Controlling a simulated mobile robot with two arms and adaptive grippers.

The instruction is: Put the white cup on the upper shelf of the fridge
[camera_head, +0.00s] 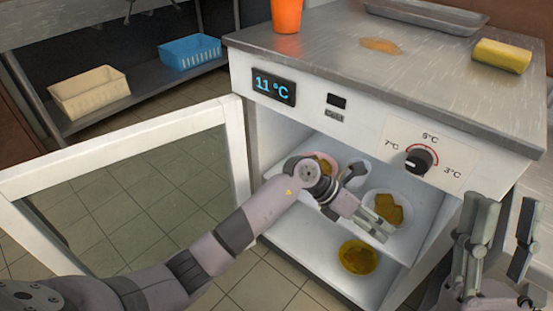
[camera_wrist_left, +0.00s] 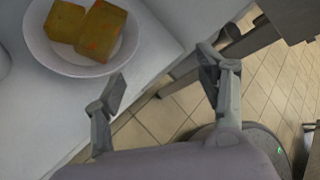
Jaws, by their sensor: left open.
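The fridge (camera_head: 322,92) stands open, its door (camera_head: 120,157) swung to the left. On its upper shelf (camera_head: 305,147), a white rounded thing (camera_head: 347,163), which looks like the white cup, is partly hidden behind my left gripper (camera_head: 374,204). A white edge (camera_wrist_left: 3,60) at the far left of the left wrist view may be the same thing. My left gripper is open and empty; in the left wrist view (camera_wrist_left: 163,85) nothing is between its fingers. My right gripper (camera_head: 505,208) is open and empty, right of the fridge.
A white bowl with brownish chunks (camera_head: 388,208) sits on the upper shelf beside my left gripper. A yellow bowl (camera_head: 357,257) is on the lower shelf.

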